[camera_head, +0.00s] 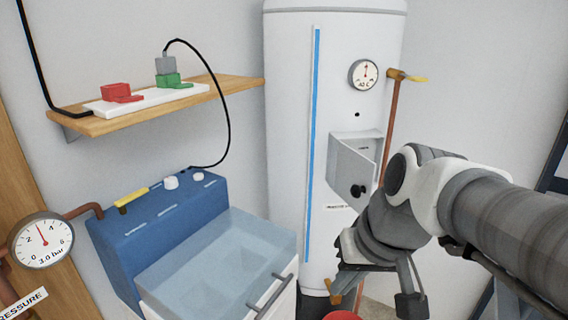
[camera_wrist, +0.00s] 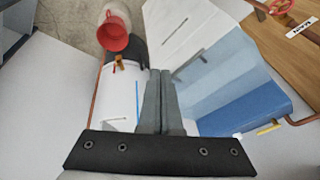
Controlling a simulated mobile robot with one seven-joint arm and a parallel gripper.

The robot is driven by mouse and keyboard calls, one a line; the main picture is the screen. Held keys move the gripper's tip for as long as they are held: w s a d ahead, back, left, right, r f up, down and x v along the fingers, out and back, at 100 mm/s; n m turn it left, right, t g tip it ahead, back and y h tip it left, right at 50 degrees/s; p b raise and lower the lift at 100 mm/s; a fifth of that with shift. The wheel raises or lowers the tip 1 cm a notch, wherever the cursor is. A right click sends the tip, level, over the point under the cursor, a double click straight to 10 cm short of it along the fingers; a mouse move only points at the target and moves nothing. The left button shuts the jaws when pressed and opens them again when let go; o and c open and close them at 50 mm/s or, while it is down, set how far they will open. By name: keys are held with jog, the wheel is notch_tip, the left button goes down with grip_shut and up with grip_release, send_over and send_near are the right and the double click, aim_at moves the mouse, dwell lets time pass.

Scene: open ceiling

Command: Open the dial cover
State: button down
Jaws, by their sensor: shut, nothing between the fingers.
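The dial cover (camera_head: 350,174) is a small grey door with a black knob on the front of the white boiler (camera_head: 287,120). In the head view it stands partly swung out from its housing, with a gap showing at its upper right side. My gripper (camera_wrist: 160,75) shows in the wrist view with its two grey fingers together and nothing between them. In the head view my wrist is just right of and below the cover, apart from it as far as I can tell; the fingertips are not clearly visible there. I cannot make out the cover in the wrist view.
A round temperature gauge (camera_head: 364,75) and a copper pipe (camera_head: 392,125) are above and right of the cover. A blue-topped unit with a clear lid (camera_head: 222,258) stands at left, below a wooden shelf (camera_head: 232,84). A red bucket (camera_wrist: 114,32) is on the floor.

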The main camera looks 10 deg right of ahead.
jog(key=w+d+m+t+y+p, duration=0.25)
jog(key=w+d+m+y, duration=0.4)
jog(key=w, duration=0.65)
jog(key=w+d+f+m+t+p, duration=0.15)
jog(key=d+t, duration=0.35)
jog(key=d, duration=0.5)
jog(key=w+d+m+t, duration=0.3)
jog(key=d+t, duration=0.2)
jog(key=d, duration=0.5)
jog(key=p, duration=0.1)
send_near(352, 181)
jog(key=shift+w, duration=1.15)
jog(key=shift+r+g+y, duration=0.25)
jog(key=shift+y, duration=0.1)
jog(key=shift+a+b, duration=0.3)
jog(key=shift+b, duration=0.1)
